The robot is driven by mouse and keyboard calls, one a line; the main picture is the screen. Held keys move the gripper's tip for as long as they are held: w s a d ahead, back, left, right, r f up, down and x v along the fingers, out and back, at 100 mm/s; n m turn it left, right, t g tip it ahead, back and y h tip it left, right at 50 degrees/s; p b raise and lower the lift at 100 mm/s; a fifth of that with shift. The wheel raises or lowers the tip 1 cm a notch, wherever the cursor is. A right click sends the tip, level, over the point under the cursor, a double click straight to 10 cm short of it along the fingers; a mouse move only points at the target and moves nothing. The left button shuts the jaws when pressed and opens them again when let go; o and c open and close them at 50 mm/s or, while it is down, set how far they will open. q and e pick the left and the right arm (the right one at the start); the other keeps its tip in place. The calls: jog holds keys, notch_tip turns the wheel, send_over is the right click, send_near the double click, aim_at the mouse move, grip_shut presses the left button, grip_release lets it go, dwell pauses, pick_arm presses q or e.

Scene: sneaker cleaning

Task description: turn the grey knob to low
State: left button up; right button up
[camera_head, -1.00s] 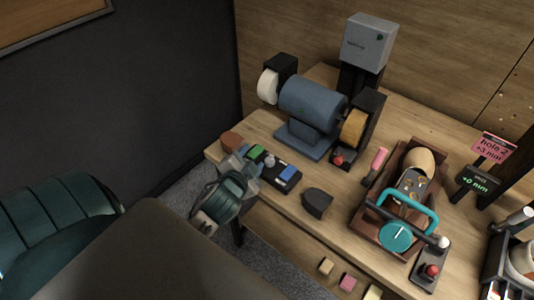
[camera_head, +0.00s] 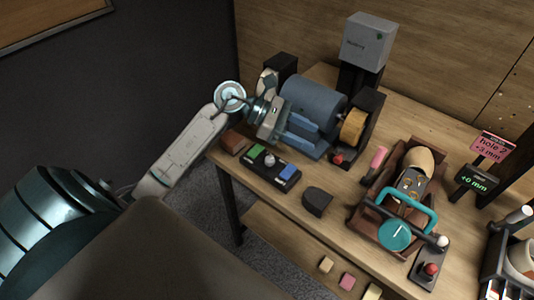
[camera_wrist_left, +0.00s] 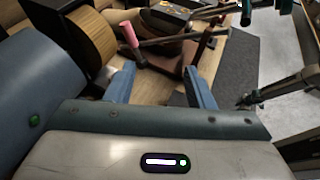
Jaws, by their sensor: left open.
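The grey knob (camera_head: 269,159) stands on a dark control panel (camera_head: 259,171) at the left end of the bench, between a green block (camera_head: 256,151) and a blue block (camera_head: 288,172). I cannot read its setting. My left gripper (camera_head: 318,141) is open, with its two blue fingers apart and nothing visible between them. It is above and to the right of the knob, in front of the blue bench grinder (camera_head: 314,101). In the left wrist view the open fingers (camera_wrist_left: 160,87) show, but the knob does not.
The grinder's tan wheel (camera_head: 353,127) is close to the right of my fingers. A red-brown block (camera_head: 233,142) lies left of the panel, and a dark rounded block (camera_head: 317,201) to its right. A shoe in a brown cradle with a teal clamp (camera_head: 411,208) stands further right.

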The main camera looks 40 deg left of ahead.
pick_arm(q)
jog(key=a+f+m+g+y, duration=0.2)
jog(key=a+f+y, duration=0.15)
jog(key=a, duration=0.35)
jog(key=m+g+y, duration=0.1)
jog(key=g+y, duration=0.1)
jog(key=y, duration=0.3)
send_near(269, 158)
jog(key=b+x, duration=0.4)
jog(key=x, duration=0.3)
jog(key=shift+s+f, duration=0.1)
jog(key=shift+s, duration=0.05)
jog(key=shift+d+f+b, duration=0.25)
jog(key=shift+f+b, duration=0.2)
jog(key=shift+f, duration=0.1)
jog(key=shift+c, duration=0.5)
